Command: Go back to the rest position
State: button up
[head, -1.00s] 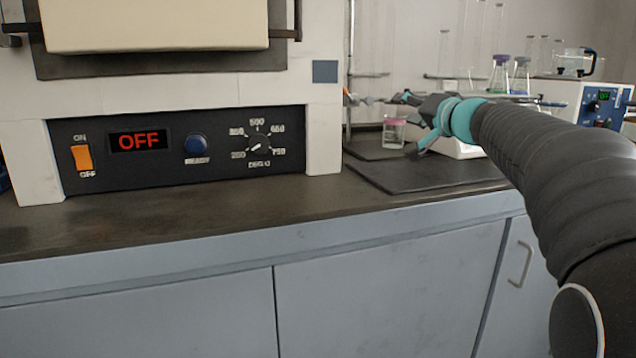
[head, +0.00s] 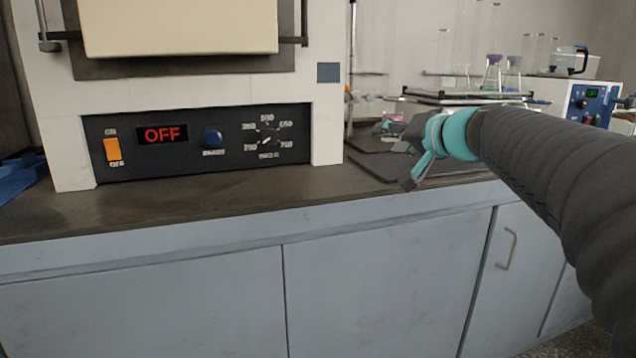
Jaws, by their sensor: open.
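My gripper (head: 392,155) is at the end of my dark sleeved arm, which reaches in from the right. Its grey and teal fingers are open and point left, above the bench's front area and the dark mat. I see nothing held between them. The task names no object.
A furnace with a control panel (head: 198,142) reading OFF stands at the left on the dark bench top (head: 180,208). A dark mat (head: 375,168), flasks (head: 491,74) and a blue-fronted device (head: 592,104) are at the right. Grey cabinets (head: 380,275) are below. The bench front is clear.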

jog(key=s+a+f+n+g+h+p, duration=0.1)
jog(key=s+a+f+g+p, duration=0.15)
jog(key=s+f, duration=0.45)
jog(key=s+a+f+n+g+h+p, duration=0.1)
jog(key=s+f+g+p, duration=0.2)
jog(key=s, duration=0.8)
jog(key=s+d+f+n+g+h+p, duration=0.1)
jog(key=s+d+f+h, duration=0.3)
jog(key=s+f, duration=0.7)
jog(key=s+d+g, duration=0.1)
jog(key=s, duration=0.3)
jog(key=shift+f+h, duration=0.25)
jog(key=shift+h, duration=0.05)
jog(key=shift+a+g, duration=0.1)
jog(key=shift+g, duration=0.15)
